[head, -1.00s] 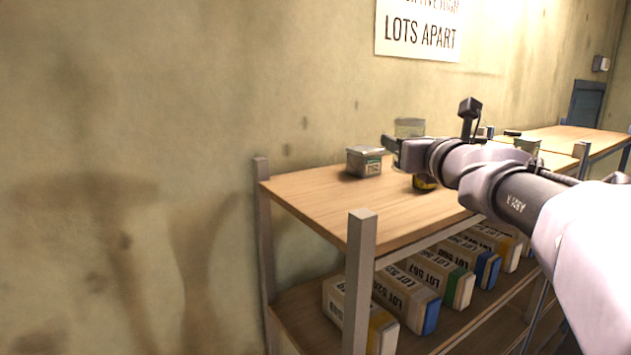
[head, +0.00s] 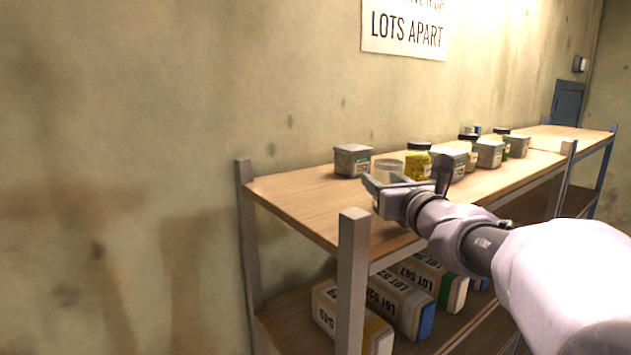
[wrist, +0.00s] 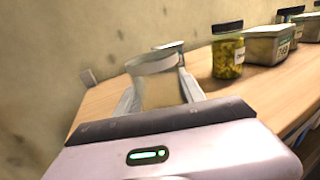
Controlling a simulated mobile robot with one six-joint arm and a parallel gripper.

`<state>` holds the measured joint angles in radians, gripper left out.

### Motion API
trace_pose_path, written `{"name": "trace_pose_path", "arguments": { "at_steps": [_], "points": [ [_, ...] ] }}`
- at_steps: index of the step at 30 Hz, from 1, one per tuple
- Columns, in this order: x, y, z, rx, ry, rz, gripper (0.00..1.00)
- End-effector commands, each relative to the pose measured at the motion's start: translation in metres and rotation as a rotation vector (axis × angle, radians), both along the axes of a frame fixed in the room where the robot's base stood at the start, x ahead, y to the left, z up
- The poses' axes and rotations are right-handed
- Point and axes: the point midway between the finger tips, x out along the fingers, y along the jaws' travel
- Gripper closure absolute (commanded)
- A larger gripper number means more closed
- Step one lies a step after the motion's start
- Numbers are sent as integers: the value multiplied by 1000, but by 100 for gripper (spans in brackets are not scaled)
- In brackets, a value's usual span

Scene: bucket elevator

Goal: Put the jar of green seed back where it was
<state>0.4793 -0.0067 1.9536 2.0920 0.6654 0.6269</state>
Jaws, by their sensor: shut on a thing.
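My gripper (head: 378,188) is shut on a clear jar (head: 388,168) with a pale rim or lid and pale contents. The held jar also shows between the fingers in the wrist view (wrist: 158,82). It is over the left part of the shelf top (head: 300,192); whether it touches the wood is unclear. I see no clear green in it. A dark-lidded jar of yellow-green seed (head: 418,161) stands to its right, also in the wrist view (wrist: 228,52). Another dark-lidded jar farther right (head: 502,148) shows a little green, partly hidden by tubs.
A grey tin (head: 352,161) stands behind and left of the held jar. Labelled tubs (head: 488,153) and more jars line the shelf to the right. Lot boxes (head: 398,305) fill the lower shelf. A grey post (head: 353,280) rises at the front left corner.

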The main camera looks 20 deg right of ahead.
Motion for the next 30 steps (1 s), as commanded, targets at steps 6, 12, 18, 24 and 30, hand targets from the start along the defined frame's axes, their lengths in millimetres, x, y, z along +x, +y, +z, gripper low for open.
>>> {"name": "trace_pose_path", "arguments": {
  "at_steps": [6, 12, 18, 24, 30],
  "points": [
    [0, 0, -3, 0, 1, 0, 34],
    [0, 0, -3, 0, 1, 0, 32],
    [-1, 0, 4, 0, 1, 0, 32],
    [-45, 1, -1, -2, -3, -3, 32],
    [-94, 4, -2, -2, -1, -3, 32]
  ]
}}
